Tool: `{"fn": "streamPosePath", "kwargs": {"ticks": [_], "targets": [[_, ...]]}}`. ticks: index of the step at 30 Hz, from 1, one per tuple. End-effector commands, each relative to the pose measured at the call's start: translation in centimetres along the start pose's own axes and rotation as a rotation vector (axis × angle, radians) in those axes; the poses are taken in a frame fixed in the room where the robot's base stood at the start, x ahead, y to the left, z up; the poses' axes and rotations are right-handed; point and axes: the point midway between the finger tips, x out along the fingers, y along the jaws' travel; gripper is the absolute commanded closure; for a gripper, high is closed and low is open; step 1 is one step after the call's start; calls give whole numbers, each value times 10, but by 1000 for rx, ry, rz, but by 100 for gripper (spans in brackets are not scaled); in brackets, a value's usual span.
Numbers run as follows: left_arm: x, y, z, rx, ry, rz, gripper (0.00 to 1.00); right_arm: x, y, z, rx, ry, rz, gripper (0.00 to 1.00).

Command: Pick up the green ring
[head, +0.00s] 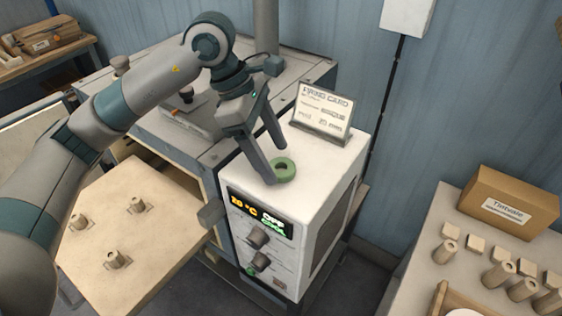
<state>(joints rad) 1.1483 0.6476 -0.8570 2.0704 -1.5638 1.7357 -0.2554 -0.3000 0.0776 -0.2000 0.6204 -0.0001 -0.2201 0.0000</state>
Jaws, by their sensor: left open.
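The green ring (285,171) lies flat on the white top of the control box (318,170), near its front left edge. My left gripper (277,166) is open and points down at the ring. One finger reaches down at the ring's left side and covers part of its edge; the other finger ends behind it, a little higher in the picture. I cannot tell whether either finger touches the ring. My right gripper is out of view.
A card in a stand (320,112) stands behind the ring on the box. The box front has a lit display (258,214) and knobs. A wooden board with pegs (150,250) is at left. A right-hand table holds a cardboard box (508,203) and several small wooden pieces.

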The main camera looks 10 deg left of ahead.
Motion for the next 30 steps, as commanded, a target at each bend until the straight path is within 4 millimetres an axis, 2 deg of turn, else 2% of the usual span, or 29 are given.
{"fn": "streamPosePath", "kwargs": {"ticks": [1,6,20,22,26,30], "targets": [[4,-1,2,0,0,-4,32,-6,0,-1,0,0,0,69],[16,0,1,0,0,-1,32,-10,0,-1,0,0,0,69],[17,0,0,0,0,0,32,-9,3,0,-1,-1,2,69],[17,0,0,0,0,0,44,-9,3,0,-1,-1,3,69],[17,0,0,0,0,0,75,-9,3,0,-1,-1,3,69],[17,0,0,0,0,0,76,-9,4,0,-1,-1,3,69]]}}
